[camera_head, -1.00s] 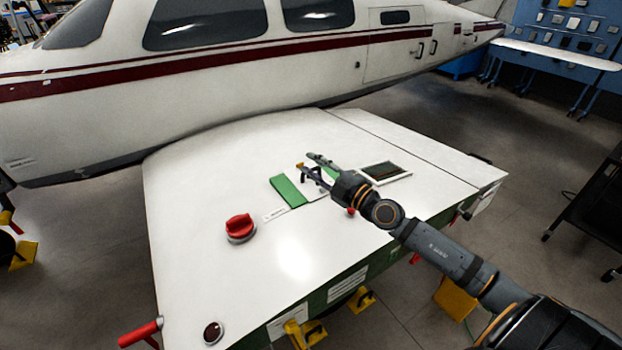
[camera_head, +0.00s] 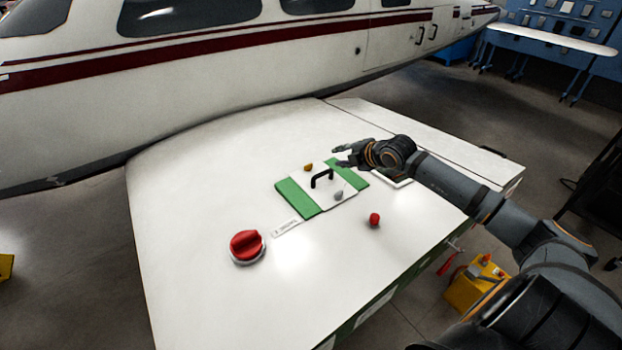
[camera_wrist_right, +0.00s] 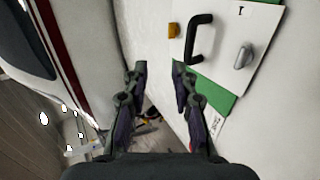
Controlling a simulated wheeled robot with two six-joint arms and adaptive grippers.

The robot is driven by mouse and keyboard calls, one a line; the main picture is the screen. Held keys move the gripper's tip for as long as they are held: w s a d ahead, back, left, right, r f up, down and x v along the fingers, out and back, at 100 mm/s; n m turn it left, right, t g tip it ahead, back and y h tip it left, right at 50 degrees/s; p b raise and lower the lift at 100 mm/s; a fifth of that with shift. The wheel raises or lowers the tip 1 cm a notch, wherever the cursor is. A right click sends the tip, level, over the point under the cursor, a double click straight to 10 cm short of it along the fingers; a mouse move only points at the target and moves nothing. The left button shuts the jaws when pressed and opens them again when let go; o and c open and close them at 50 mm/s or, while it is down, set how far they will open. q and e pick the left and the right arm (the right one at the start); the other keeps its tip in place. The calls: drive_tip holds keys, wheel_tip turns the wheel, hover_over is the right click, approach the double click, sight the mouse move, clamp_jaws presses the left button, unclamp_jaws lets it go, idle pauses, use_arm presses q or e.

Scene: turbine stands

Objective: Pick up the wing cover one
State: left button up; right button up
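The wing cover (camera_head: 342,196) is a white panel with a black handle (camera_head: 321,178), lying on a green-edged patch of the white wing. It also shows in the right wrist view (camera_wrist_right: 219,69), at the upper right, with its black handle (camera_wrist_right: 198,38). My right gripper (camera_head: 338,156) is above the wing, just beyond and right of the handle in the head view. In the right wrist view its two fingers (camera_wrist_right: 157,72) are apart with nothing between them, and the handle is beyond the right finger. My left gripper is not in view.
An orange latch (camera_head: 308,167) and a grey latch (camera_head: 338,196) sit by the cover. A red knob (camera_head: 246,245) and a small red ball (camera_head: 375,219) stand on the wing nearer me. The fuselage (camera_head: 200,65) rises behind. The wing's left part is clear.

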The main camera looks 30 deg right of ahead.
sight(324, 174)
drive_tip(key=f+b, duration=0.3)
drive_tip(key=f, duration=0.1)
drive_tip(key=f+b, duration=0.2)
drive_tip(key=shift+s+f+b, duration=0.1)
drive_tip(key=shift+s+b, duration=0.25)
drive_tip(key=shift+s, duration=0.05)
drive_tip(key=shift+w+f, duration=0.1)
drive_tip(key=shift+w, duration=0.1)
drive_tip(key=shift+w+d, duration=0.1)
drive_tip(key=shift+w, duration=0.25)
drive_tip(key=p+x, duration=0.1)
drive_tip(key=x, duration=0.3)
drive_tip(key=shift+f, duration=0.15)
drive_tip(key=shift+w+f, duration=0.15)
drive_tip(key=shift+w, duration=0.15)
drive_tip(key=x, duration=0.1)
drive_tip(key=p+x, duration=0.1)
drive_tip(key=x, duration=0.3)
drive_tip(key=shift+a+f, duration=0.2)
drive_tip(key=shift+a, duration=0.15)
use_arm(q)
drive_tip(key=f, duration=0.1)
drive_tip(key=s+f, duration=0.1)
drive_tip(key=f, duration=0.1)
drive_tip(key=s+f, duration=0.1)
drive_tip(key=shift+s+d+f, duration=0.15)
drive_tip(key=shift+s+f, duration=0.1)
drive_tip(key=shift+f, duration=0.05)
use_arm(e)
drive_tip(key=shift+s, duration=0.25)
